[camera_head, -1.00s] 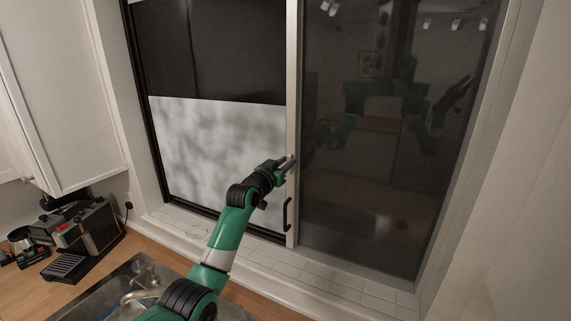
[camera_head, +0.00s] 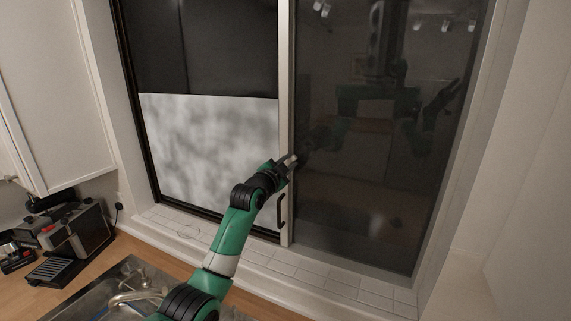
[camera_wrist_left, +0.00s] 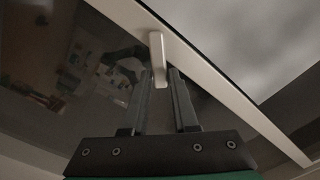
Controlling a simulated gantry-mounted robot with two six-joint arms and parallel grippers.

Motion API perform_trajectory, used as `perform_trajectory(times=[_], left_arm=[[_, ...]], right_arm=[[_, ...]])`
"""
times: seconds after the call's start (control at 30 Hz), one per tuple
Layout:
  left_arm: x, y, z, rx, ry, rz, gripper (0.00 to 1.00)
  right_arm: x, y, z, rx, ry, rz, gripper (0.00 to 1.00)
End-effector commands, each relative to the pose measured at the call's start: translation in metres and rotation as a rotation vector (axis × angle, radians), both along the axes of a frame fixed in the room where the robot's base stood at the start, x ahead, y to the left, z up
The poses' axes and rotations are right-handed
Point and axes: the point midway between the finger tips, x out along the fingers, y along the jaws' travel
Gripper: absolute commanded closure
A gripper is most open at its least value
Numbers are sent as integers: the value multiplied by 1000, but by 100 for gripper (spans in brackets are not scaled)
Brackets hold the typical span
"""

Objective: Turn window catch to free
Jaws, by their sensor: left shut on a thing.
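The window catch (camera_wrist_left: 157,58) is a small pale lever on the light window stile, between the fingertips of my left gripper in the left wrist view. My left gripper (camera_head: 291,161) is shut on it, at the middle stile (camera_head: 286,110) in the head view, where the catch is mostly hidden by the fingers. In the left wrist view my left gripper (camera_wrist_left: 162,78) has one finger on each side of the lever. My right gripper is not in view; only a dark reflection of the robot shows in the right pane.
A dark curved pull handle (camera_head: 281,210) sits on the stile just below my gripper. The tiled sill (camera_head: 320,273) runs under the window. A sink faucet (camera_head: 130,297) and a coffee machine (camera_head: 75,238) stand at the lower left.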

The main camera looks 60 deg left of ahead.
Motion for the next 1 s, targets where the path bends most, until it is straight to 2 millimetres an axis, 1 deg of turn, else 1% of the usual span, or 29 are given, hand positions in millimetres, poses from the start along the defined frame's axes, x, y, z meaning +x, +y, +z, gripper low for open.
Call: perform_trajectory(times=[0.03, 0.3, 0.5, 0.7, 1.0], left_arm=[[1, -1, -5, 34, 27, -1, 100], [4, -6, -14, 238, 166, 0, 100], [6, -8, -20, 357, 248, -1, 100], [6, -9, -24, 437, 302, -1, 100], [6, -9, -25, 483, 334, 0, 100]], right_arm=[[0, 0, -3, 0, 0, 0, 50], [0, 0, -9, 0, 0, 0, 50], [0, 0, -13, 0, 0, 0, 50], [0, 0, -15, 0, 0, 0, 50], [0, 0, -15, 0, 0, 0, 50]])
